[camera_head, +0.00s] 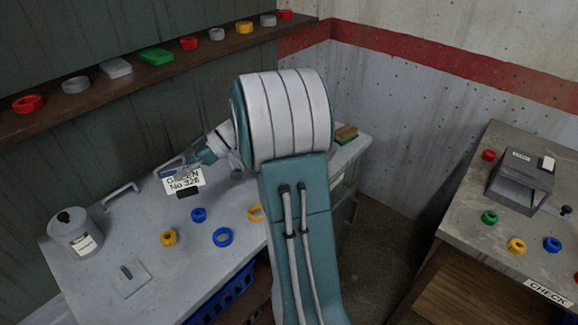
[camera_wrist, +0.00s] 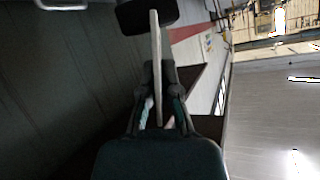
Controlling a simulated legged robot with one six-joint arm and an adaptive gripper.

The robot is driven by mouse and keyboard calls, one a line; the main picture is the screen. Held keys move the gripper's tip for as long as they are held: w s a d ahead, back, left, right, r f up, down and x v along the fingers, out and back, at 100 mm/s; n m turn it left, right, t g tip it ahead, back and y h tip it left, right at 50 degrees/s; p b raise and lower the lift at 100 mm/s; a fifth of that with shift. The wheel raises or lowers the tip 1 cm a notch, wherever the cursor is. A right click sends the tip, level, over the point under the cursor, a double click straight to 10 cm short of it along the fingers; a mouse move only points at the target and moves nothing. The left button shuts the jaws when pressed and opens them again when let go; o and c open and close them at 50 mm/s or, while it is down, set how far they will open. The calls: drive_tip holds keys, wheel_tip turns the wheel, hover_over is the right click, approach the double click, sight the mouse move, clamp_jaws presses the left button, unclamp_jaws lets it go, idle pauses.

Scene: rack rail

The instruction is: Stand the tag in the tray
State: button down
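The tag (camera_head: 183,182) is a white plate reading "GREEN No 326", with a small black foot (camera_head: 188,194) below it. My gripper (camera_head: 180,169) is shut on it above the left bench, and the tag looks close to upright. In the wrist view, the tag (camera_wrist: 156,65) shows edge-on as a thin pale strip between the two fingers of my gripper (camera_wrist: 158,85). Its dark foot (camera_wrist: 147,15) is at the far end. I cannot clearly make out which thing is the tray. My arm hides part of the left bench.
On the left bench (camera_head: 100,225) are a lidded can (camera_head: 75,232), a square plate with a knob (camera_head: 131,279), and blue and yellow rings (camera_head: 223,237). A shelf (camera_head: 120,77) with coloured rings runs behind. The right bench (camera_head: 470,215) holds a grey box (camera_head: 519,182) and coloured pieces.

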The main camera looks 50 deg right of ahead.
drive_tip(key=s+d+m+t+h, duration=0.8)
drive_tip(key=s+d+m+h, duration=0.3)
drive_tip(key=s+d, duration=0.6)
drive_tip(key=shift+m+y, duration=0.4)
drive_tip(key=shift+m, duration=0.3)
drive_tip(key=w+d+f, duration=0.3)
drive_tip(key=w, duration=0.1)
drive_tip(key=w+d+f, duration=0.3)
drive_tip(key=d, duration=0.1)
drive_tip(key=w+d+f, duration=0.3)
drive_tip(key=w+d, duration=0.1)
drive_tip(key=shift+w+d+f, duration=0.2)
drive_tip(key=shift+w+f, duration=0.05)
drive_tip(key=shift+w, duration=0.05)
drive_tip(key=shift+w+d+f, duration=0.1)
drive_tip(key=shift+f, duration=0.1)
wheel_tip(320, 180, down, 3)
drive_tip(key=shift+w+f, duration=0.1)
drive_tip(key=shift+f, duration=0.05)
